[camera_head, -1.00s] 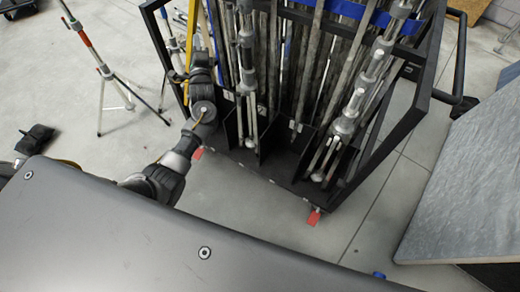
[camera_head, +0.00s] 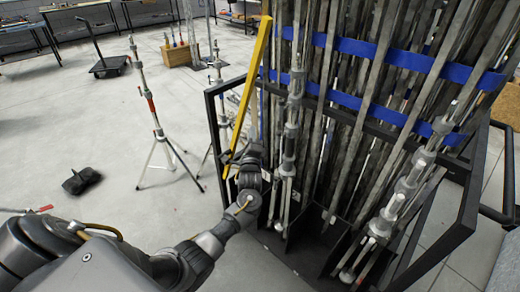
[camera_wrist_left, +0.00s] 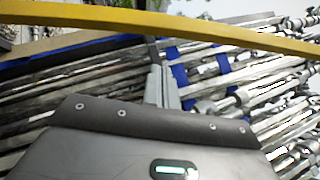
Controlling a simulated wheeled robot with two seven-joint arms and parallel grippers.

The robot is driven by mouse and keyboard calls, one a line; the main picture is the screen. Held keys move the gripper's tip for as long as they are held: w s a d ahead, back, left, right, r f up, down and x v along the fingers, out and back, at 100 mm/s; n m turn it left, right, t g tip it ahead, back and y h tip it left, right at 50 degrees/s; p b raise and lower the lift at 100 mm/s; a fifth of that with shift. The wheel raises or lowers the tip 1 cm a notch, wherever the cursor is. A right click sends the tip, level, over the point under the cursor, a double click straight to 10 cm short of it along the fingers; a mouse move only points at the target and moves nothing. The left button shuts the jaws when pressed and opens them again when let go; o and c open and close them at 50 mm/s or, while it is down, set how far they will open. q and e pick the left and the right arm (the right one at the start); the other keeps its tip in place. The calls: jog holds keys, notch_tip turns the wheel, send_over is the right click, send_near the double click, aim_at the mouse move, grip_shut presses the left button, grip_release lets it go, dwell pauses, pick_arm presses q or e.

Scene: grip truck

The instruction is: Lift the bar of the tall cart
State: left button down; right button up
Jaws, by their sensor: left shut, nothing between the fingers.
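The tall cart is a black frame (camera_head: 461,236) packed with upright metal poles and stands, with blue straps across them. A long yellow bar (camera_head: 250,92) slants along its left front side, its upper end leaning right. In the left wrist view the yellow bar (camera_wrist_left: 230,34) crosses the top of the picture. My left gripper (camera_head: 236,160) is beside the lower part of the bar, in front of the cart. In the left wrist view its fingers (camera_wrist_left: 153,52) are shut and empty, with their tips just below the bar. I cannot tell whether they touch it. My right gripper is not in view.
A tripod stand (camera_head: 154,115) stands left of the cart. A dark object (camera_head: 82,181) lies on the floor. A flat trolley (camera_head: 108,66) and a wooden crate (camera_head: 188,53) are farther back. The floor between them is largely clear.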

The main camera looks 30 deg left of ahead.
pick_arm(q)
jog(key=r+b+v, duration=0.1)
jog(key=v, duration=0.8)
jog(key=shift+s, duration=0.4)
jog(key=shift+d+f+n, duration=0.15)
jog(key=shift+n, duration=0.15)
